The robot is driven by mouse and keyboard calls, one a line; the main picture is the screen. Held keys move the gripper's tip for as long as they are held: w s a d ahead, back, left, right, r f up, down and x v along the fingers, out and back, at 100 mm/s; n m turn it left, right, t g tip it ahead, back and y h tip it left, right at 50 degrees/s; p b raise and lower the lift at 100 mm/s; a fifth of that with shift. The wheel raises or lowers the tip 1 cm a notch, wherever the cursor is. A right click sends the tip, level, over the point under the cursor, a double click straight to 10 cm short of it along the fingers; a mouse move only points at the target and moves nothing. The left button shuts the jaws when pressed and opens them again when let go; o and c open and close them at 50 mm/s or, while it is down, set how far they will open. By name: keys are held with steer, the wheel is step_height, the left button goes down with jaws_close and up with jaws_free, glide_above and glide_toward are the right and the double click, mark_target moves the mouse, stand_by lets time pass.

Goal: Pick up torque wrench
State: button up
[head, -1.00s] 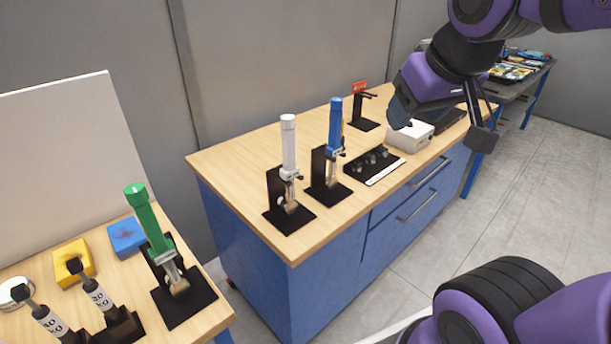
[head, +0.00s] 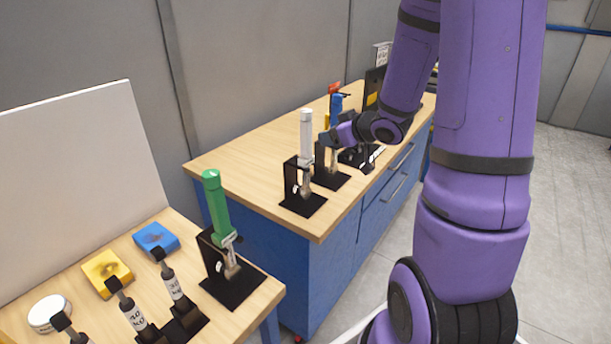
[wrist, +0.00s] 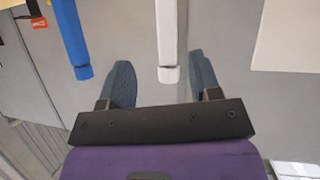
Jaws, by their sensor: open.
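I cannot tell from the pictures which one the task means. My gripper (head: 328,138) is beside the white tool, in front of the blue one and partly hiding it. In the wrist view my gripper (wrist: 160,68) is open, with the white handle (wrist: 167,35) showing between its fingers; I see no grip on it. The blue handle (wrist: 70,35) is outside the left finger.
The wooden-topped blue bench (head: 240,160) has clear surface left of the stands. The nearer bench holds a yellow block (head: 107,274), a blue block (head: 156,238) and small black-capped tools (head: 173,285). A white board (head: 75,180) stands behind. My arm hides the right side.

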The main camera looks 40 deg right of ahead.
mark_target(310, 143)
steer(key=w+f+y, duration=0.1)
steer(key=w+f, duration=0.1)
steer(key=w+a+f+y, duration=0.1)
steer(key=w+f, duration=0.1)
steer(key=shift+w+a+f+t, duration=0.1)
steer(key=shift+f+t, duration=0.2)
steer(key=shift+f, duration=0.05)
steer(key=shift+r+x, duration=0.15)
steer(key=shift+x, duration=1.2)
steer(key=shift+r+x, duration=0.1)
steer(key=shift+x, duration=1.25)
steer(key=shift+w, duration=0.1)
jaws_close()
